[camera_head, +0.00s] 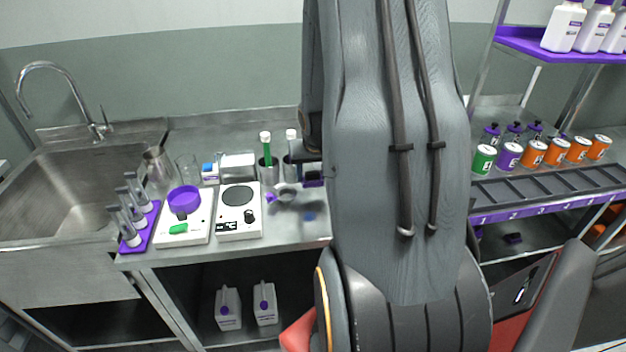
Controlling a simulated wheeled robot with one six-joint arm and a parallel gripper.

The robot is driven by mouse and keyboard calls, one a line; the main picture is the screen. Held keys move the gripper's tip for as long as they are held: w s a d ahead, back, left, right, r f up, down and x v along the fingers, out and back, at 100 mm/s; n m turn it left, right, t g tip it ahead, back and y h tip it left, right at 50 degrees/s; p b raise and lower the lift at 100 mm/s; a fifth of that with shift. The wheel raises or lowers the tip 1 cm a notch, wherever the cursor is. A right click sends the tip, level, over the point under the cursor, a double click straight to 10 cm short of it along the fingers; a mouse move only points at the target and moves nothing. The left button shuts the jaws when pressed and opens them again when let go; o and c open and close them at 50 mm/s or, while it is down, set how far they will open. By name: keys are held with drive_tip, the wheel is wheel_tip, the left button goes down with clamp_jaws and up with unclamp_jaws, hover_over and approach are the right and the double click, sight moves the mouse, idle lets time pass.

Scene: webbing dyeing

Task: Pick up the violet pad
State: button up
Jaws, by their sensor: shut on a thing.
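My gripper (312,173) shows only in part at the left edge of my large grey arm, above the steel worktop. It is shut on a small dark violet piece, which looks like the violet pad (314,181). The pad appears to be held above the worktop, though the exact gap is hard to tell. My arm hides much of the gripper and the bench behind it.
A sink (60,195) lies far left. Cans (484,159) stand right. A small blue patch (309,217) lies on the worktop.

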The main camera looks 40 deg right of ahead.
sight(313, 172)
wheel_tip(313, 172, up, 8)
drive_tip(key=p, duration=0.6)
drive_tip(key=shift+f, duration=0.1)
drive_tip(key=shift+r, duration=2.8)
